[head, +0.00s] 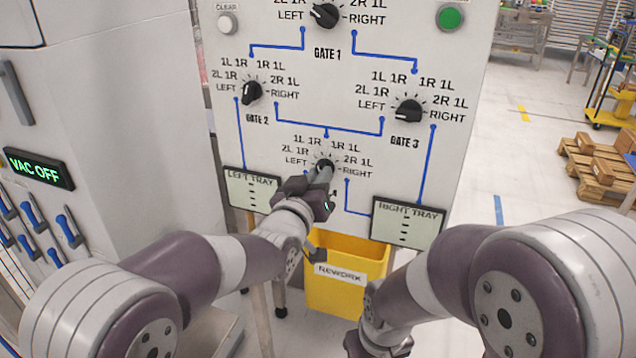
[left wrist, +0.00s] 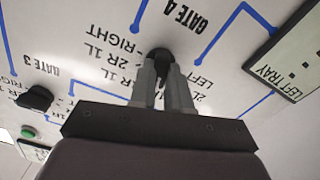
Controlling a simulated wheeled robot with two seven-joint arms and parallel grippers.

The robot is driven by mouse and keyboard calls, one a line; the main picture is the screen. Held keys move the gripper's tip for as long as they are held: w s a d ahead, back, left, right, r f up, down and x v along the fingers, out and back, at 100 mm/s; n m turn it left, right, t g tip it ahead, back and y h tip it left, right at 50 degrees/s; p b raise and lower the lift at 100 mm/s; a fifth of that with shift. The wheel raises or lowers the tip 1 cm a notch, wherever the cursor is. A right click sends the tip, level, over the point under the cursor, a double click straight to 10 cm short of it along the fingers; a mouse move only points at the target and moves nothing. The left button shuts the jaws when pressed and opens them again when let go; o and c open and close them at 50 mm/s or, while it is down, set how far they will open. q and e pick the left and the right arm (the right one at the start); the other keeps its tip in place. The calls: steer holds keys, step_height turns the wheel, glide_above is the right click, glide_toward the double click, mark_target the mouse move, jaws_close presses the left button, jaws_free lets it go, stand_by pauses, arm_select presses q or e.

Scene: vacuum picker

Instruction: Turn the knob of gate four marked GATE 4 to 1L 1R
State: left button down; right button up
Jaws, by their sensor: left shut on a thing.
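The black knob of gate four (head: 325,163) sits low on the white panel, below gates 2 and 3. Around it are the marks LEFT, 2L 1R, 1L 1R, 1R 1L, 2R 1L and RIGHT. My left gripper (head: 321,178) is shut on this knob, reaching it from below. In the left wrist view, both grey fingers (left wrist: 163,80) close on the dark knob (left wrist: 159,54), and the GATE 4 label shows upside down beside it. The fingers cover much of the knob, so I cannot tell which mark it points to. My right gripper's fingers are out of view.
Knobs of gate 1 (head: 325,15), gate 2 (head: 252,92) and gate 3 (head: 408,111) stand above. The LEFT TRAY (head: 250,190) and RIGHT TRAY (head: 407,222) displays flank gate four. A yellow REWORK bin (head: 347,290) stands below. A cabinet reading VAC OFF (head: 38,169) is at left.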

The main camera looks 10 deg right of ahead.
arm_select(q)
steer(key=shift+f, duration=0.1)
stand_by(0.3)
steer(key=c, duration=1.1)
jaws_free()
steer(key=b+v, duration=0.1)
steer(key=v, duration=1.1)
steer(key=shift+s+a+b, duration=0.2)
steer(key=shift+s+b, duration=0.05)
steer(key=shift+b, duration=0.1)
